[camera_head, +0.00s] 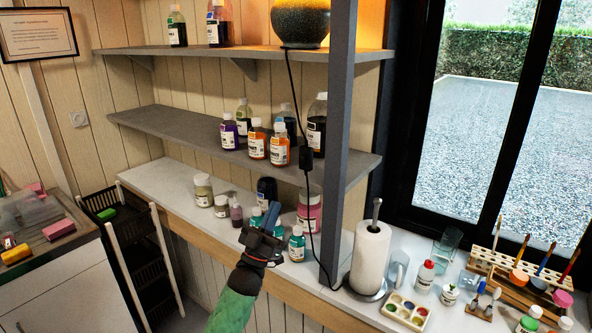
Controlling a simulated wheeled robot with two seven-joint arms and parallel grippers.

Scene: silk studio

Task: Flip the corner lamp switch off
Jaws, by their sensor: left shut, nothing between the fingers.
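The corner lamp (300,22) has a dark speckled round base on the top shelf, cut off by the top edge, with an orange glow on the wall beside it. Its black cord hangs past the shelves and carries a small dark inline switch (306,157) in front of the middle shelf's edge, left of the grey post. The switch's rocker position is too small to tell. My left gripper (271,213) is shut and empty, pointing up among the bottles on the counter, below and left of the switch and apart from it. My right gripper is not in view.
Bottles crowd the middle shelf (165,127) behind the switch and the counter (175,178) around my gripper. The grey post (338,140) stands right of the cord. A paper towel roll (370,257) and paint supplies stand further right.

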